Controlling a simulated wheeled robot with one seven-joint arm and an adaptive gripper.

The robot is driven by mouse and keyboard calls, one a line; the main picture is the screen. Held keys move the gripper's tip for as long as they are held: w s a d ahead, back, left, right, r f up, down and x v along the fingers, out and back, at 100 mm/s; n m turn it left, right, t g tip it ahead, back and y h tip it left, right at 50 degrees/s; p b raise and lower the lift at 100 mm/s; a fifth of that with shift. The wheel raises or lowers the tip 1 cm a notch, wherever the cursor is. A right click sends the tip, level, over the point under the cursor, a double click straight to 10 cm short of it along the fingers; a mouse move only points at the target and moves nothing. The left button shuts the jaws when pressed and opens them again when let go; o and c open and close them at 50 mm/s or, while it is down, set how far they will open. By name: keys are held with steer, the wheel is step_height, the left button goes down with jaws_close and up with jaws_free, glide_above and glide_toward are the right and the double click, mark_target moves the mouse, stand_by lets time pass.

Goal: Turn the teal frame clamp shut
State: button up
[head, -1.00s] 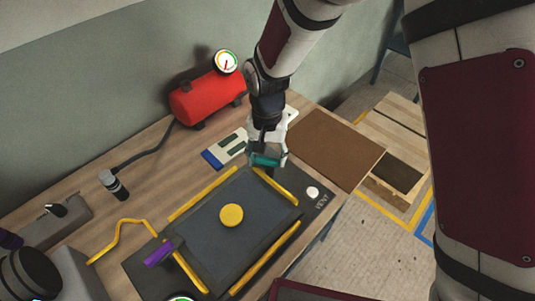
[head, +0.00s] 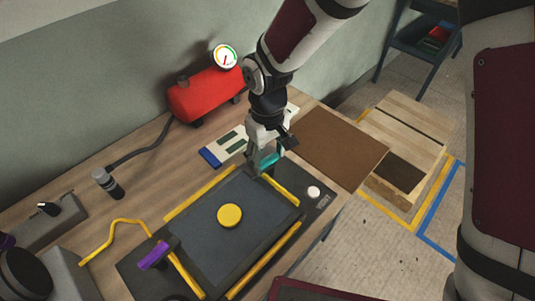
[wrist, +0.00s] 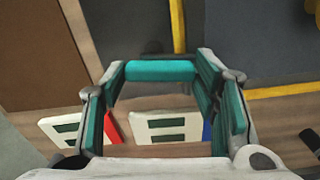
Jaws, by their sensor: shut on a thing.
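The teal frame clamp (head: 268,161) stands at the far end of the dark mould frame (head: 187,243), beside its far corner. My gripper (head: 266,160) is over it, shut on its teal handle. In the head view the handle slants up to the right, and the gripper hides its base. In the wrist view the teal handle (wrist: 160,71) lies as a bar between the two fingertips (wrist: 160,68), touching both sides.
A purple clamp (head: 153,255) stands at the near left end of the frame. A yellow disc (head: 230,215) lies on the mould sheet, with yellow strips around it. A red tank (head: 205,97) with a gauge stands behind. A brown board (head: 335,147) lies to the right.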

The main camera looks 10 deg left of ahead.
steer(key=shift+n, duration=0.6)
steer(key=o, duration=1.2)
steer(key=shift+c, duration=0.2)
step_height(320, 180, up, 12)
